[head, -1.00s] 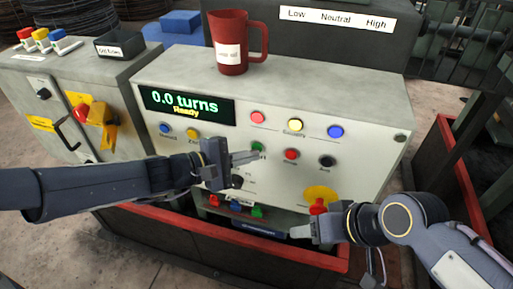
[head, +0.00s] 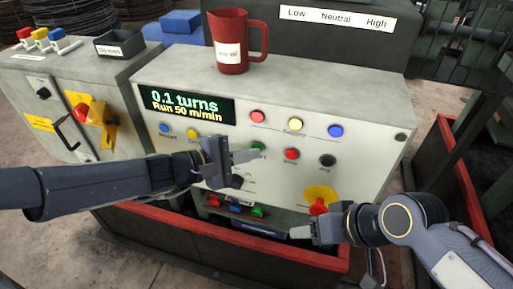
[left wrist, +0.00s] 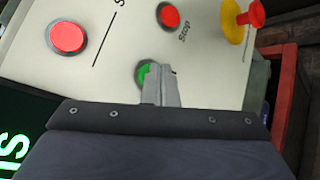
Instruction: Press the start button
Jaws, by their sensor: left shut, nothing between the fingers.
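The green start button (head: 258,146) is on the pale front of the control panel, its label partly hidden by my left gripper. My left gripper (head: 257,155) is shut and empty, with its tips just in front of and slightly below the button. In the left wrist view the green button (left wrist: 143,74) shows partly behind the shut fingers (left wrist: 161,70); I cannot tell whether they touch it. The display (head: 188,105) reads "0.1 turns" and "Run 50 m/min". My right gripper (head: 302,232) is low at the right; its jaw opening is unclear.
The red stop button (head: 291,154) and black jog button (head: 327,160) lie right of the green one. A red emergency knob on yellow (head: 319,203) is near my right gripper. A red jug (head: 231,45) stands on the panel top. A red-edged frame (head: 310,256) runs below.

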